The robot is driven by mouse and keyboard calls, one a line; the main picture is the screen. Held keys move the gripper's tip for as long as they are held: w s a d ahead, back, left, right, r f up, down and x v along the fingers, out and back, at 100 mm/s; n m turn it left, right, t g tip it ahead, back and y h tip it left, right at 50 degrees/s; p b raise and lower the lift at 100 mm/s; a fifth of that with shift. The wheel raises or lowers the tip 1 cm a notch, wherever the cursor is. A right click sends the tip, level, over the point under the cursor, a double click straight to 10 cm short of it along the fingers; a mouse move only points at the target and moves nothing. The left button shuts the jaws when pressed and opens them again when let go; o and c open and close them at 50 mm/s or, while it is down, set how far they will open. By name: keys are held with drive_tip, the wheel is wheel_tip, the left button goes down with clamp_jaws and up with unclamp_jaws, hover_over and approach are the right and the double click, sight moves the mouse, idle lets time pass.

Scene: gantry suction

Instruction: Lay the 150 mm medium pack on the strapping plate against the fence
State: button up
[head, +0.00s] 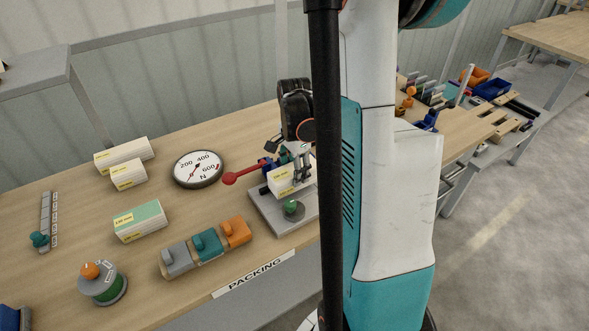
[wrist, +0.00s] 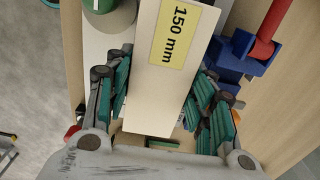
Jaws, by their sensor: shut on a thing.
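The 150 mm medium pack (head: 283,184) is a pale box with a yellow label. My gripper (head: 296,168) is shut on it over the grey strapping plate (head: 277,216). In the wrist view the pack (wrist: 150,95) lies between the teal-lined fingers of my gripper (wrist: 163,88), and its label reads "150 mm". I cannot tell whether the pack touches the plate. A blue block (wrist: 238,50) with a red lever (head: 243,173) is close beside the pack. The fence is not clearly distinguishable.
Two pale packs (head: 124,154) (head: 128,175) and a green-topped pack (head: 140,220) lie left on the bench.

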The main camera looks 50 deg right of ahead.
drive_tip(key=shift+f+b, duration=1.1)
drive_tip(key=shift+f, duration=0.3)
drive_tip(key=o, duration=1.4)
drive_tip(key=shift+r, duration=0.1)
wheel_tip(320, 180, up, 12)
drive_tip(key=shift+f, duration=0.1)
